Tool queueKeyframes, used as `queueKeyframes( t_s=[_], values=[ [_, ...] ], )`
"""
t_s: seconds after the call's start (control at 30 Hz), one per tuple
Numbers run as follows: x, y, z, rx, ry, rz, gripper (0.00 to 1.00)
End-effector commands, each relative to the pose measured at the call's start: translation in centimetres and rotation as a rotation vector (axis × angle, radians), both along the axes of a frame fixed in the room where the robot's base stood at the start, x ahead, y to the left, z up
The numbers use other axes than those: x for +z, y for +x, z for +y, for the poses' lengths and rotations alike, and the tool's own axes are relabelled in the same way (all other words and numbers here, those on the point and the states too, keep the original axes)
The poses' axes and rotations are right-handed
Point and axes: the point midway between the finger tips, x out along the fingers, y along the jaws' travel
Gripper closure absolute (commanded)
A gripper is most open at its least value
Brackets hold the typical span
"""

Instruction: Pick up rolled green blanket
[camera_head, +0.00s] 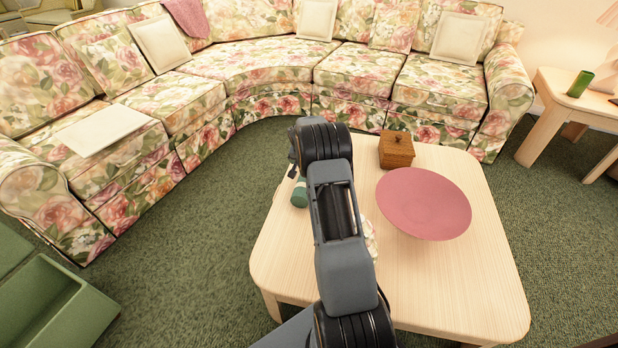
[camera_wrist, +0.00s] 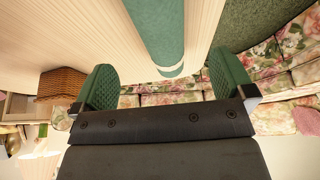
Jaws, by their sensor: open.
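The rolled green blanket (camera_head: 299,194) lies on the pale wooden coffee table (camera_head: 455,270), near its left edge. My arm hides part of it in the head view. In the wrist view the green roll (camera_wrist: 155,28) runs in from the top edge, with its pale-rimmed end towards my gripper. My gripper (camera_wrist: 160,65) is open and empty, its two green-padded fingers spread to either side of the roll's end. I cannot tell how high it is above the table. In the head view my gripper is mostly hidden behind my arm.
A wooden box (camera_head: 396,150) and a pink plate (camera_head: 424,203) sit on the coffee table. A floral sectional sofa (camera_head: 270,75) curves behind. A side table (camera_head: 545,112) with a green cup (camera_head: 580,84) stands right. A green box (camera_head: 55,305) is at lower left.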

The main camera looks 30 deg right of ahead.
Motion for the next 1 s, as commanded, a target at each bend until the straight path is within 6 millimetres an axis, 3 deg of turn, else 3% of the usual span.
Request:
queueKeyframes(
  t_s=[0.03,0.2,0.47,0.8,1.0],
  values=[
    [-1.1,0.2,-0.3,-0.001,0.001,0.000,0.00],
    [-3.2,0.8,-0.9,0.000,0.001,0.001,0.00],
    [-4.5,1.2,-1.3,0.001,0.000,0.001,0.00],
    [-8.5,2.2,-2.6,0.001,0.001,0.002,0.00],
    [-8.9,2.5,-2.8,0.002,0.000,0.001,0.00]
  ],
)
